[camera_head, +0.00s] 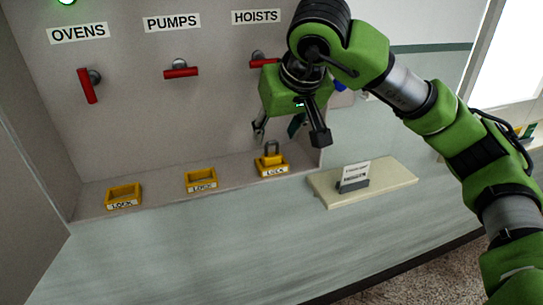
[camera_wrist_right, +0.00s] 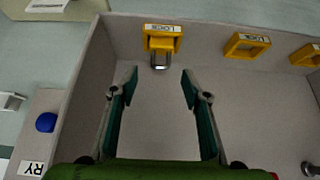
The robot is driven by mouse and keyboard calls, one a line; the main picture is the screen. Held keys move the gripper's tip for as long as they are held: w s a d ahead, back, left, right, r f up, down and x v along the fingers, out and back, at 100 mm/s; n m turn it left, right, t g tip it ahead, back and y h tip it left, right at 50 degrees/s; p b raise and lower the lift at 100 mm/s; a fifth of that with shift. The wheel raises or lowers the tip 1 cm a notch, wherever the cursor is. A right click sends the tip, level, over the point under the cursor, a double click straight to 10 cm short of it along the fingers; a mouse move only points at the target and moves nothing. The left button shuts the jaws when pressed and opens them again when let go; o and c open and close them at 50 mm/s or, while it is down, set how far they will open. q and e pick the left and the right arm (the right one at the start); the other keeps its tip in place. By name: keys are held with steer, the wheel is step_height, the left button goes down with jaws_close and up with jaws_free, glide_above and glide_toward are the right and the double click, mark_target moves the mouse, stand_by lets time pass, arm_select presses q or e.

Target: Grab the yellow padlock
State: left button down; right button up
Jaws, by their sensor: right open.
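The yellow padlock (camera_head: 272,162) stands in a yellow tray labelled LOCK under the HOISTS sign, its shackle up. In the right wrist view the padlock (camera_wrist_right: 161,46) shows beyond and between the fingertips, apart from them. My right gripper (camera_head: 290,138) is open and empty, above and close to the padlock in the head view; its two fingers also show in the right wrist view (camera_wrist_right: 159,82). My left gripper is not in view.
Two more yellow LOCK trays, one in the middle (camera_head: 201,180) and one at left (camera_head: 124,196), look empty. Red handles hang under OVENS (camera_head: 88,86) and PUMPS (camera_head: 181,71); another under HOISTS (camera_head: 262,60) is partly hidden. A cream shelf (camera_head: 392,184) holds a small sign (camera_head: 353,177).

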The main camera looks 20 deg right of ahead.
mark_target(272, 141)
steer(key=shift+p+x, duration=0.95)
steer(key=shift+x, duration=1.4)
steer(key=shift+w+f+p, duration=0.15)
steer(key=shift+f+p, duration=0.05)
steer(key=shift+p, duration=0.1)
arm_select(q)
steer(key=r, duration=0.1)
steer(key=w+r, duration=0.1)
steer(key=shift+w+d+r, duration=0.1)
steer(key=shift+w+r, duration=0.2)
arm_select(e)
jaws_close()
